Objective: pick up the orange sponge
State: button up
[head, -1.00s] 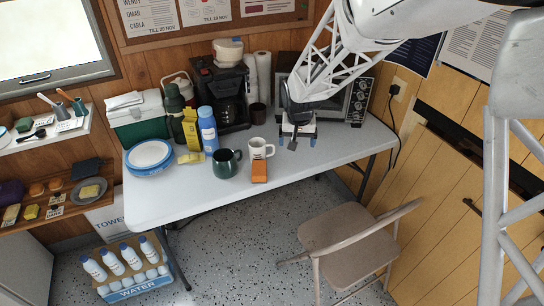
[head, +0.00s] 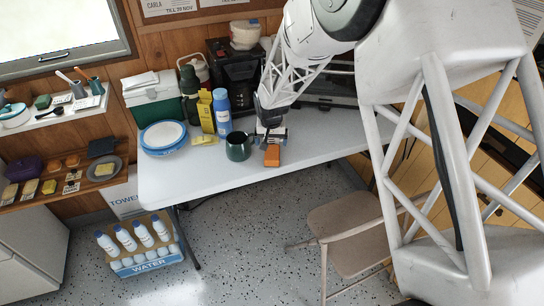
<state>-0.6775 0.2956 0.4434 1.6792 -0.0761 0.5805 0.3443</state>
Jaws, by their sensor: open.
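An orange block (head: 272,155), which looks like the orange sponge, lies near the front edge of the white table (head: 200,182). My gripper (head: 271,140) is open, just behind and above the block in the head view. Whether the fingers touch it cannot be told. The white mug that stood behind the block is hidden by my gripper and arm.
A dark green mug (head: 238,147) stands close to the left of the block. A yellow piece (head: 204,140), blue-rimmed plates (head: 163,137) and a blue bottle (head: 222,112) are further left. A folding chair (head: 345,225) stands in front. The table's front left is clear.

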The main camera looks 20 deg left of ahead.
aim_at(272, 152)
jog(key=shift+f, duration=0.1)
jog(key=shift+w+f, duration=0.2)
jog(key=shift+f, duration=0.95)
jog(key=shift+f, duration=0.15)
jog(key=shift+w+a+f, duration=0.1)
jog(key=shift+w+f, duration=0.1)
jog(key=shift+f, duration=1.05)
jog(key=shift+w+f, duration=0.15)
jog(key=shift+f, duration=1.05)
jog(key=c, duration=1.1)
jog(key=shift+o, duration=0.2)
jog(key=shift+r, duration=0.2)
